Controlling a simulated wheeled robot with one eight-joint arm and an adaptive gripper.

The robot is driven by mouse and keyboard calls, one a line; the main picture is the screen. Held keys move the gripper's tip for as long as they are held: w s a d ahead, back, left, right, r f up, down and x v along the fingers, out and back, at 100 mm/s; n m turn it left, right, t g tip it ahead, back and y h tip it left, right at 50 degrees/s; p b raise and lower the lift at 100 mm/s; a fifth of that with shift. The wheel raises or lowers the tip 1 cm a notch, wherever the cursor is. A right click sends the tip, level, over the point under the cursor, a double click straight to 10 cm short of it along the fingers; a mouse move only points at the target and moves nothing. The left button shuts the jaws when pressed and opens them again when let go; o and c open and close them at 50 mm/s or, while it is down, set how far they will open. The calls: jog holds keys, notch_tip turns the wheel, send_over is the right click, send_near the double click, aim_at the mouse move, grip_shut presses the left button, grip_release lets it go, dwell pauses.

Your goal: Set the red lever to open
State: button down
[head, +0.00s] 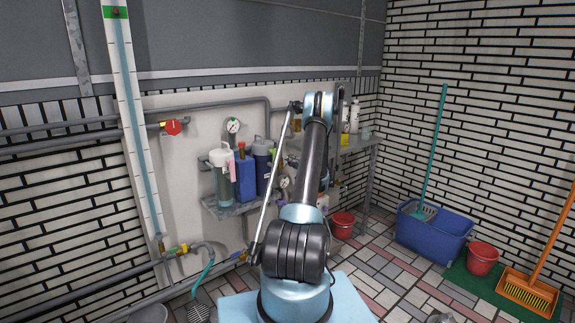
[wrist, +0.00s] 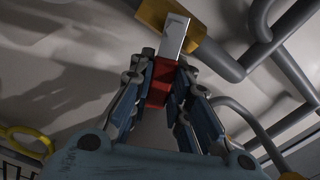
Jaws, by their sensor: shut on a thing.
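In the wrist view, my gripper (wrist: 162,84) is shut on the red sleeve of the lever (wrist: 160,82). The lever's bare silver strip (wrist: 174,35) runs up from the fingers to a brass-yellow valve body (wrist: 203,45) on a grey pipe. The strip lies across the pipe's line as it shows there. The end of the sleeve between the fingers is partly covered. In the head view, my arm stands in front of the work area, and I cannot make out my gripper or the held lever.
Grey pipes (wrist: 228,68) run close beside my gripper in the wrist view. In the head view, a round red valve handle (head: 173,127) is on the left wall pipe. A shelf (head: 228,207) holds bottles. A blue tub (head: 432,236) and red buckets (head: 482,259) stand at right.

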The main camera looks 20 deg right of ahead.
jog(key=c, duration=1.5)
grip_release()
jog(key=shift+f, duration=0.1)
jog(key=v, duration=1.2)
jog(key=shift+f, duration=0.1)
